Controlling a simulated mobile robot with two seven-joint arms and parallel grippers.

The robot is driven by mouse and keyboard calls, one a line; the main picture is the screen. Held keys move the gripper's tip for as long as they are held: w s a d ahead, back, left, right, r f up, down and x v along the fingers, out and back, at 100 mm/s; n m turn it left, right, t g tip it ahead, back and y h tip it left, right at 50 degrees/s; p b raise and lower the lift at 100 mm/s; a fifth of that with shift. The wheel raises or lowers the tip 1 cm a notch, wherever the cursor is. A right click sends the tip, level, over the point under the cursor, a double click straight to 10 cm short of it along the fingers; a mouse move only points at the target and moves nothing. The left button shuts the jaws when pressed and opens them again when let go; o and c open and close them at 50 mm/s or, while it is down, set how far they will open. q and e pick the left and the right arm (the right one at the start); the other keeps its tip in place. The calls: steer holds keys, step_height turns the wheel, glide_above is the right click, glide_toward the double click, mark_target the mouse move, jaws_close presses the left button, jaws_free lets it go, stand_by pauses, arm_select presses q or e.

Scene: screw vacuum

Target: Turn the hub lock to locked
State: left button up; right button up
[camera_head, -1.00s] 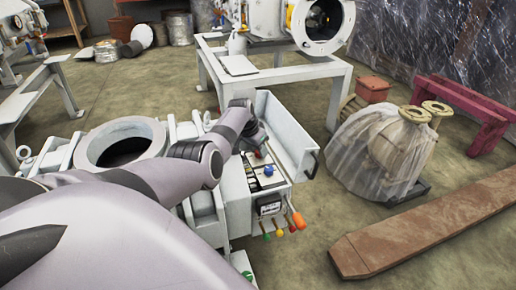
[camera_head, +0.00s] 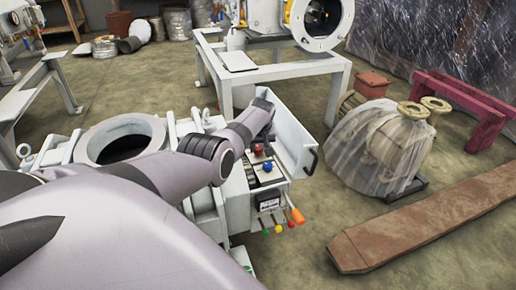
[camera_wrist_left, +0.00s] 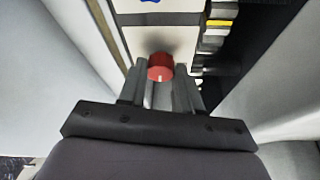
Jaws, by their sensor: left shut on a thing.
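A small red knob (camera_head: 258,148) stands on the light top panel of the white machine (camera_head: 238,205). In the left wrist view the red knob (camera_wrist_left: 160,66) sits between the fingertips of my left gripper (camera_wrist_left: 160,80), which is shut on it. In the head view my left gripper (camera_head: 264,134) reaches down to the panel, partly hidden by its own arm. A blue knob (camera_head: 267,167) stands nearer the front of the panel. No label shows which knob is the hub lock, and its setting cannot be read. My right gripper is out of view.
A raised white cover (camera_head: 295,135) stands close to the right of the panel. Colored levers, one with an orange handle (camera_head: 298,216), stick out at the front. A large round opening (camera_head: 118,145) lies left. A wrapped pump (camera_head: 385,145) stands on the floor at right.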

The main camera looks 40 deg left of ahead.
arm_select(q)
steer(key=shift+f+n, duration=0.1)
steer(key=shift+n, duration=0.3)
steer(key=shift+n+g+b, duration=0.4)
steer(key=shift+n, duration=0.5)
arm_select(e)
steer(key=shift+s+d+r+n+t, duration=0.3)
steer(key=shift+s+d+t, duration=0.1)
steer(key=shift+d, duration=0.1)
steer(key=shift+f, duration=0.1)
arm_select(q)
steer(key=o, duration=1)
steer(key=shift+o, duration=0.2)
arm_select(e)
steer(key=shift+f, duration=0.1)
